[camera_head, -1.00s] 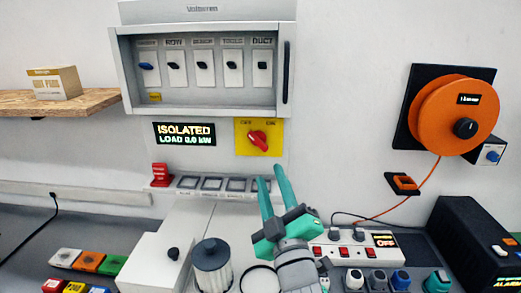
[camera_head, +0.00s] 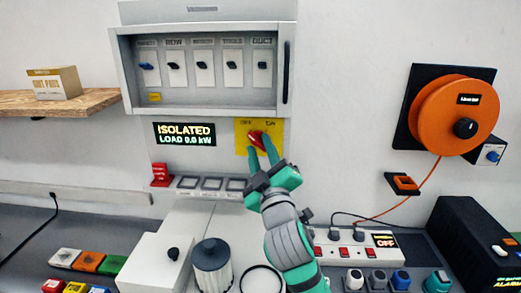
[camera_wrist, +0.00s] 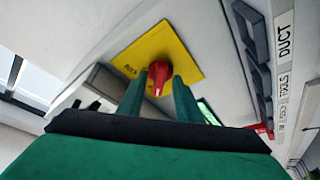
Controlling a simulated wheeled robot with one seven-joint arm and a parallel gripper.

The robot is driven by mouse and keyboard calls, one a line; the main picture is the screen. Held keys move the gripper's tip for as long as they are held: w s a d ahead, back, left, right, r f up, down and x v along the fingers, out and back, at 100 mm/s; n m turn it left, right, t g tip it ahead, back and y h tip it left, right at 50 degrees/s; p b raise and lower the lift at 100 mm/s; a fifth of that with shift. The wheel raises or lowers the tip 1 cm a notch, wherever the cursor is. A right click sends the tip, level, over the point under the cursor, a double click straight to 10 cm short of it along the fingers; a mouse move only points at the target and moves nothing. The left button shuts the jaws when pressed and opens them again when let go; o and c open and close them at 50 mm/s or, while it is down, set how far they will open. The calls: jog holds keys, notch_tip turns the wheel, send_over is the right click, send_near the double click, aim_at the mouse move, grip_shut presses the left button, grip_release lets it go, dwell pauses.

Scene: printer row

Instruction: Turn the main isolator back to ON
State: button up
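The main isolator is a red rotary knob (camera_head: 255,139) on a yellow plate (camera_head: 241,150), with OFF lettered at upper left and ON at upper right. The display (camera_head: 184,134) beside it reads ISOLATED, LOAD 0.0 kW. My gripper (camera_head: 259,149) is at the lower part of the plate, its green fingers pointing up at the knob. In the wrist view the red knob (camera_wrist: 159,74) shows between the two open fingertips (camera_wrist: 157,88), one on each side. I cannot tell whether either finger touches it.
A breaker cabinet (camera_head: 287,75) with a row of switches hangs directly above the isolator. A sloped grey panel (camera_head: 203,193) and a red tag (camera_head: 160,175) are below left. A power strip (camera_head: 335,250) reading OFF and an orange reel (camera_head: 440,110) are to the right.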

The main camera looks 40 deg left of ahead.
jog(key=shift+c, duration=0.3)
grip_shut()
jog(key=shift+m, duration=0.4)
jog(key=m+t, duration=0.1)
jog(key=m, duration=0.2)
jog(key=shift+s+a+f+m+t+h, duration=0.1)
jog(key=shift+a+f+m+t+h, duration=0.1)
jog(key=shift+m+t+h, duration=0.15)
jog(key=m+t+h, duration=0.1)
jog(key=m, duration=0.1)
jog(key=m+t+h, duration=0.1)
jog(key=m, duration=0.2)
jog(key=shift+s+a, duration=0.1)
jog(key=shift+a, duration=0.1)
jog(key=m+t+h, duration=0.1)
jog(key=m+h, duration=0.1)
jog(key=m, duration=0.2)
jog(key=m+t+h, duration=0.1)
jog(key=m, duration=0.3)
jog(key=shift+s+a+h, duration=0.15)
jog(key=shift+a+h, duration=0.05)
jog(key=shift+h, duration=0.15)
jog(key=m+h, duration=0.1)
jog(key=m, duration=0.1)
jog(key=m+h, duration=0.1)
jog(key=m, duration=0.2)
jog(key=m+h, duration=0.2)
jog(key=shift+a+r+m+t, duration=0.1)
jog(key=shift+r+m+t, duration=0.15)
jog(key=shift+m, duration=0.1)
